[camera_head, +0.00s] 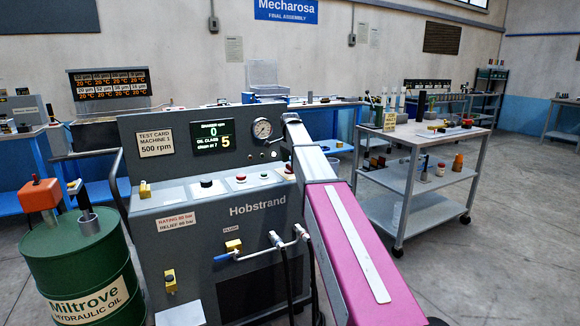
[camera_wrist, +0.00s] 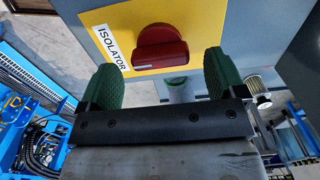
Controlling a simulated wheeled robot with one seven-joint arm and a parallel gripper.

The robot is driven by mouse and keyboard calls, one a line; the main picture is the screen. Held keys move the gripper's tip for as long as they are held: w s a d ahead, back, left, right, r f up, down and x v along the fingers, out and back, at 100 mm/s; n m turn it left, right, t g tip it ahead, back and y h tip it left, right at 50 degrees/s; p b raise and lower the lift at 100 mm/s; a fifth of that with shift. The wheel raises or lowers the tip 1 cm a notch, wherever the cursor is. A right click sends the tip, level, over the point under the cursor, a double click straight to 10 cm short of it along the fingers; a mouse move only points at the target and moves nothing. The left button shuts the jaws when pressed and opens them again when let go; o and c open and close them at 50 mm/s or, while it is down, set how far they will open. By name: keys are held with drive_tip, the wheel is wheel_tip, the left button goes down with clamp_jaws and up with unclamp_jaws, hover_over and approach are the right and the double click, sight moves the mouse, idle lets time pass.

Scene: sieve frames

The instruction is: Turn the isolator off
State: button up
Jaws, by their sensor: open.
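The isolator's red knob (camera_wrist: 160,48) sits on a yellow plate (camera_wrist: 120,18) in the wrist view. A white label reading ISOLATOR (camera_wrist: 112,47) is at the plate's left. The knob's grip bar lies roughly across the picture. My gripper (camera_wrist: 163,78) is open, with one green-padded finger to the left of and below the knob and the other to its right. The knob lies ahead of the gap between the fingers, and nothing is held. The isolator and my gripper cannot be made out in the head view, where my pink arm reaches past the grey test machine (camera_head: 240,210).
A green oil drum (camera_head: 85,255) stands left of the machine. A grey trolley (camera_head: 425,210) with bottles stands to the right, with clear floor beyond it. Hoses hang from the machine's front. In the wrist view, a small metal-capped part (camera_wrist: 259,90) is right of my gripper.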

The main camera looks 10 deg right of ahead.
drive_tip(key=shift+f, duration=1)
drive_tip(key=c, duration=0.9)
